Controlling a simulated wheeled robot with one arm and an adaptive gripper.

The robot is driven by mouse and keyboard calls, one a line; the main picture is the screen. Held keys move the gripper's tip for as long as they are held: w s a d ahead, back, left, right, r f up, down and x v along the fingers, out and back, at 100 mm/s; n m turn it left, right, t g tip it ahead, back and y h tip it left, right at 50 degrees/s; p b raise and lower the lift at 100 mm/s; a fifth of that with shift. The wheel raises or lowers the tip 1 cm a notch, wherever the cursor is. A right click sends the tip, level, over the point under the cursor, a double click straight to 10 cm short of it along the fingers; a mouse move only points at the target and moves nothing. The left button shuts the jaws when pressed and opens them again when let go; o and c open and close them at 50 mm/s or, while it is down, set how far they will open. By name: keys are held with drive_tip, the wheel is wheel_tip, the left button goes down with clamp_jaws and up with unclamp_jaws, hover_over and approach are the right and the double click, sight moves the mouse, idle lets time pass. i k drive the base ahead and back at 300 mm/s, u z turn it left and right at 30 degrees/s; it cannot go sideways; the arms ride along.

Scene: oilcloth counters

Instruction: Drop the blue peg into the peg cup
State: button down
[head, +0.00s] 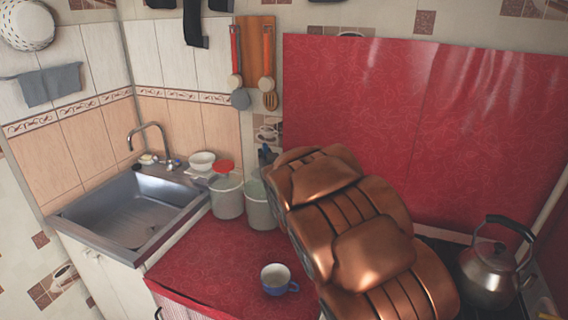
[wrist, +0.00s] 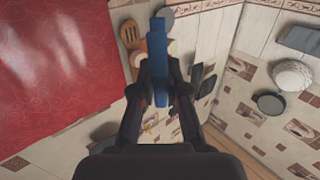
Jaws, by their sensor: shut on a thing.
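The blue peg (wrist: 157,48) is held between the two dark fingers of my gripper (wrist: 160,84) in the wrist view, its far end sticking out beyond the fingertips. In the head view a small dark part of my gripper (head: 266,154) shows past the end of my copper arm, above the pots at the back; the peg cannot be made out clearly there. A blue cup with a white inside (head: 275,279), likely the peg cup, stands upright on the red counter at the front. My gripper is well behind and above it.
Two grey pots (head: 227,196) stand behind the cup, one with a red item on top. A kettle (head: 490,272) stands at right. The red counter (head: 205,262) is clear left of the cup.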

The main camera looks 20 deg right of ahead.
sight(271, 291)
drive_tip(key=k, duration=0.5)
drive_tip(key=u, duration=2.2)
drive_tip(key=i, duration=1.65)
drive_tip(key=z, duration=2.25)
